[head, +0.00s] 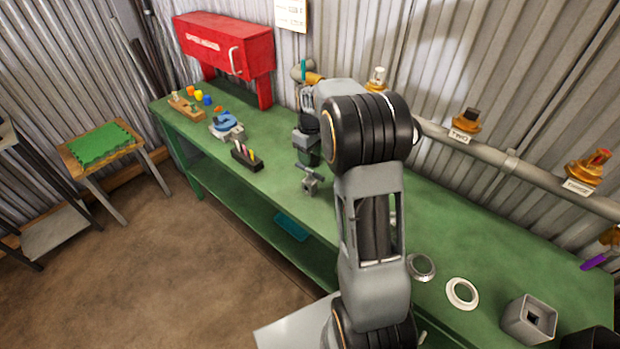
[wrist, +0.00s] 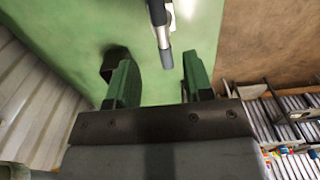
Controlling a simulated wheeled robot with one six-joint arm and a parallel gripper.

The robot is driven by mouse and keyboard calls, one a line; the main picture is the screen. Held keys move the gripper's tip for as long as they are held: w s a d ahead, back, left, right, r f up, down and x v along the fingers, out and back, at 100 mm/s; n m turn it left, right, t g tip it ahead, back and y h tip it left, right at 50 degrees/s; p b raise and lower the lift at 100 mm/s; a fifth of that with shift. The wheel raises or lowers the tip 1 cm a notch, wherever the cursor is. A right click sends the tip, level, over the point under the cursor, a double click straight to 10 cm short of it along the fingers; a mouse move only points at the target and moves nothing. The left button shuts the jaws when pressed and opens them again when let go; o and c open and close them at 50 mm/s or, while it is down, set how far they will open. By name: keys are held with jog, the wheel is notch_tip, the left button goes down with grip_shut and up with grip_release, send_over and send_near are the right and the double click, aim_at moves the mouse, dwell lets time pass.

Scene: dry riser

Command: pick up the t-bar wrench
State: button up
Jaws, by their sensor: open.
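My gripper (wrist: 157,60) is open and empty. In the head view my gripper (head: 307,155) is partly hidden by my arm.
A pipe with valves (head: 466,121) runs along the wall.

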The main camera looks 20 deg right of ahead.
aim_at(310, 169)
jog(key=shift+a+f+p, duration=0.15)
jog(key=shift+f+p, duration=0.25)
jog(key=shift+f, duration=3.2)
grip_shut()
